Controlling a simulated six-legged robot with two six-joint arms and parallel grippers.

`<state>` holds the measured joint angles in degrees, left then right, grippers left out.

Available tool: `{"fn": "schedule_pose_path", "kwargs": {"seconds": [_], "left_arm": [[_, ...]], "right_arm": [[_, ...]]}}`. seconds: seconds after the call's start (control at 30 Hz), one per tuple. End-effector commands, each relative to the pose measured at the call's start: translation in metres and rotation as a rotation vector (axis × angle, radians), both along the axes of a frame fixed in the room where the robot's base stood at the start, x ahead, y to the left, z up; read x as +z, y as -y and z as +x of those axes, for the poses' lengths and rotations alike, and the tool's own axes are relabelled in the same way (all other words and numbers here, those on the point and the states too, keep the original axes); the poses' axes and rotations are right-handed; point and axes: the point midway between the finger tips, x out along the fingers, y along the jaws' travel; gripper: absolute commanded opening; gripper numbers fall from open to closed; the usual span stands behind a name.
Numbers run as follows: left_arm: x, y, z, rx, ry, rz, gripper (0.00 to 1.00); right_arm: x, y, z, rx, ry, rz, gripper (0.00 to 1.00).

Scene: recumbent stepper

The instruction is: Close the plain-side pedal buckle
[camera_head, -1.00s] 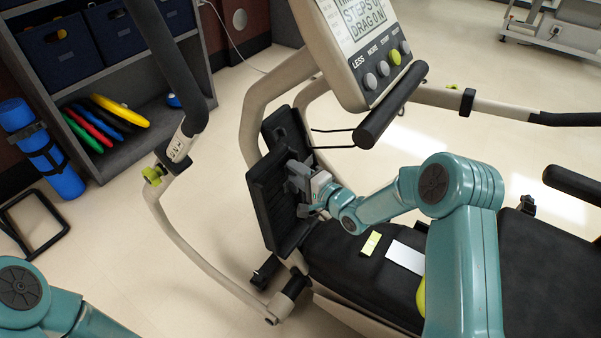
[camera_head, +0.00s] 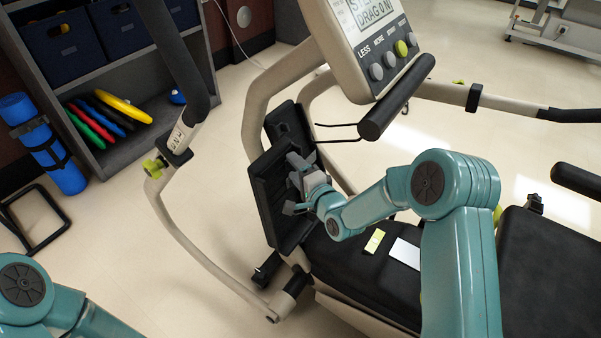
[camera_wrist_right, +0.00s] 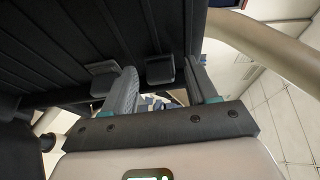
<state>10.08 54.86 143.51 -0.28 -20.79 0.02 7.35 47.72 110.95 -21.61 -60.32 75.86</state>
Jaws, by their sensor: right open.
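The near black ridged pedal (camera_head: 266,190) stands upright at the stepper's foot end in the head view. The other pedal (camera_head: 290,122) stands behind it. My right gripper (camera_head: 294,184) is open, its fingers spread close to the near pedal's face. In the right wrist view my right gripper (camera_wrist_right: 165,80) has two dark blocks ahead, seemingly buckle halves: a left block (camera_wrist_right: 101,68) beside the left finger, and a right block (camera_wrist_right: 160,69) between the fingers. A gap shows between them. Contact is unclear. My left gripper is out of view.
The console (camera_head: 375,55) and its black bar (camera_head: 396,98) overhang from above. A curved beige lever (camera_head: 190,232) runs to the left of the pedals. A black seat (camera_head: 535,265) is at right. Open floor (camera_head: 110,245) lies at left.

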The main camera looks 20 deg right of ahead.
Motion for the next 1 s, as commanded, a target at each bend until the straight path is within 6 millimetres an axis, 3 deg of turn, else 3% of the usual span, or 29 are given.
{"fn": "schedule_pose_path", "kwargs": {"seconds": [0.17, 0.63, 0.8, 1.0], "left_arm": [[0.004, 0.000, 0.000, 0.000, 0.000, 0.000, 0.00], [0.016, 0.000, 0.000, 0.000, 0.000, 0.000, 0.00], [0.016, 0.000, 0.000, 0.000, 0.000, 0.000, 0.00], [0.016, 0.000, 0.000, 0.000, 0.000, 0.000, 0.00]], "right_arm": [[0.003, 0.006, -0.020, -0.001, -0.003, -0.001, 0.57], [0.013, 0.034, -0.132, -0.002, -0.002, 0.000, 0.57], [0.014, 0.039, -0.152, -0.001, -0.002, -0.001, 0.57], [0.015, 0.040, -0.158, 0.000, 0.001, -0.001, 0.57]]}}
